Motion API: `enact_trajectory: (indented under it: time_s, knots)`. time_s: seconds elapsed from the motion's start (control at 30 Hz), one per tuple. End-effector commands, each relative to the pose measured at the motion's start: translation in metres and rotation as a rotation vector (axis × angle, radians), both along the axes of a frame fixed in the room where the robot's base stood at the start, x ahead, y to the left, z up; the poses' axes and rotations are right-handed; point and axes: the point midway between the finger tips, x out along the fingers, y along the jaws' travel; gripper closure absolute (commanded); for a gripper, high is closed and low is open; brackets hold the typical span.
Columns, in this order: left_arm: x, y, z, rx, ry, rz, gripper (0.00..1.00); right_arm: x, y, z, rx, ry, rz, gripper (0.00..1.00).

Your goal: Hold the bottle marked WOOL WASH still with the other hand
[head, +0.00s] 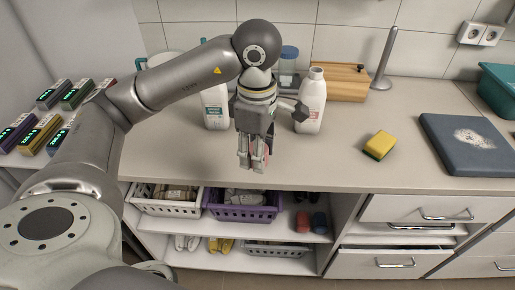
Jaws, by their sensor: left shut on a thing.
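Two white bottles stand upright on the counter. The left white bottle (215,108) is partly hidden behind my left arm. The right white bottle (313,98) has a label with reddish print, and no coloured cap shows on its neck. I cannot read either label, so I cannot tell which is WOOL WASH. My left gripper (258,166) points down between the bottles, near the counter's front edge. It is shut on a small pinkish thing (264,155), mostly hidden by the fingers. A grey part of it overlaps the right bottle's lower left side; contact is unclear. My right gripper is not in view.
A yellow sponge (380,145) and a dark blue folded cloth (468,143) lie right. Baskets (168,207) sit below. The counter around the sponge is clear.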

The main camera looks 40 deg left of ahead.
Motion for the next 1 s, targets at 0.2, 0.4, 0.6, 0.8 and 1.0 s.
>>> enact_trajectory:
  time_s: [0.2,0.4,0.6,0.8,1.0]
  knots:
    - [-0.001,-0.004,-0.006,0.002,0.0,-0.112,0.71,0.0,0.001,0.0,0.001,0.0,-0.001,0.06]
    - [-0.005,-0.018,-0.027,0.007,0.002,-0.511,0.71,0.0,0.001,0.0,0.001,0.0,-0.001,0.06]
    - [-0.012,-0.035,-0.051,0.008,0.004,-1.003,0.71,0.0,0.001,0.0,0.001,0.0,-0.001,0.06]
    - [-0.021,-0.05,-0.072,0.005,0.003,-1.45,0.71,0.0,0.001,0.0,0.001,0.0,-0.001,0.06]
    - [-0.027,-0.059,-0.084,0.001,0.002,-1.728,0.71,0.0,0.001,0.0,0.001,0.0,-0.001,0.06]
